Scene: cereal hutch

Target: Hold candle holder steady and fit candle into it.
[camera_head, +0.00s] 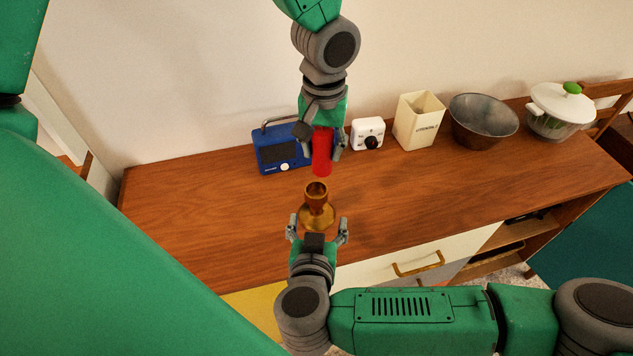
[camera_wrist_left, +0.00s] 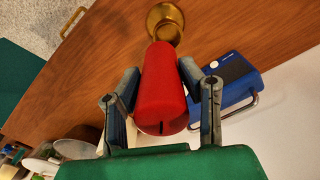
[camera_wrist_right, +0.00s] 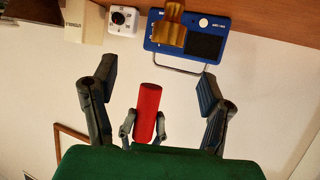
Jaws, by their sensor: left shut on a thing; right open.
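The red candle (camera_head: 322,152) is held by my left gripper (camera_head: 321,150), which is shut on it and points down from the back. In the left wrist view the candle (camera_wrist_left: 162,90) sits between both fingers. The brass candle holder (camera_head: 317,208) stands upright on the wooden top, below the candle and apart from it. It also shows in the left wrist view (camera_wrist_left: 165,22) and right wrist view (camera_wrist_right: 172,25). My right gripper (camera_head: 318,232) is open at the front edge, with its fingers just short of the holder and either side of its base.
A blue radio (camera_head: 280,150), a white timer (camera_head: 368,133), a cream canister (camera_head: 418,120), a dark metal bowl (camera_head: 483,120) and a white pot (camera_head: 561,108) stand along the back. The wooden top (camera_head: 430,185) is clear in front of them. A drawer handle (camera_head: 418,264) is below.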

